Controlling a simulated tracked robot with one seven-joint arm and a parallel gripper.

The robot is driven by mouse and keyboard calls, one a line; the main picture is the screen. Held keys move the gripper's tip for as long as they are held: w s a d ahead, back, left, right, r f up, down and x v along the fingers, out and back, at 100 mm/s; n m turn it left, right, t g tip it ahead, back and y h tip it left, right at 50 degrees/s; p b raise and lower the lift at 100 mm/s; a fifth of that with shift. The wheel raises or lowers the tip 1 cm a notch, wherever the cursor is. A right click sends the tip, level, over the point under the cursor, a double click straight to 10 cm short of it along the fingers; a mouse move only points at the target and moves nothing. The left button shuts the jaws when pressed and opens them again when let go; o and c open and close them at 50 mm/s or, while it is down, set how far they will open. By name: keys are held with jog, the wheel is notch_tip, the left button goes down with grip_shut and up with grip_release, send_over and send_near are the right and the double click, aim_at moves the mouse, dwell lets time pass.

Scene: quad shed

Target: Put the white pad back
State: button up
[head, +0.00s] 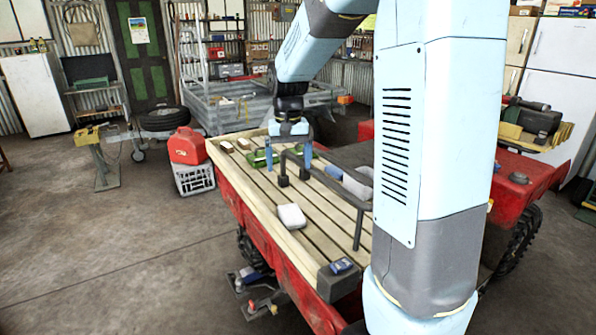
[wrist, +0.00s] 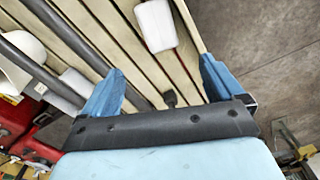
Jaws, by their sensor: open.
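The white pad (head: 291,216) is a rounded white block lying on the slatted wooden deck (head: 262,207) of a red vehicle. In the wrist view the pad (wrist: 155,25) lies on the slats beyond my fingertips, near the deck's edge. My gripper (head: 288,162) hangs over the far part of the deck, apart from the pad. In the wrist view my gripper (wrist: 161,72) has its blue fingers spread wide with nothing held between them. Part of the deck is hidden behind my arm.
A dark rail (head: 330,180) crosses the deck at right, beside a white cylinder (head: 357,184). Green items (head: 262,158) and wood blocks (head: 227,147) lie near my gripper. A blue item (head: 342,266) sits at the near corner. A red can (head: 187,147) stands left on a white crate (head: 194,180).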

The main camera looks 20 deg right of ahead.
jog(key=s+r+n+t, duration=0.1)
jog(key=s+r, duration=0.3)
jog(key=s, duration=0.8)
jog(key=s+r+n+t, duration=0.1)
jog(key=s+r+t, duration=0.3)
jog(key=s, duration=0.9)
jog(key=shift+r+t, duration=0.15)
jog(key=shift+t, duration=0.15)
jog(key=shift+c, duration=0.3)
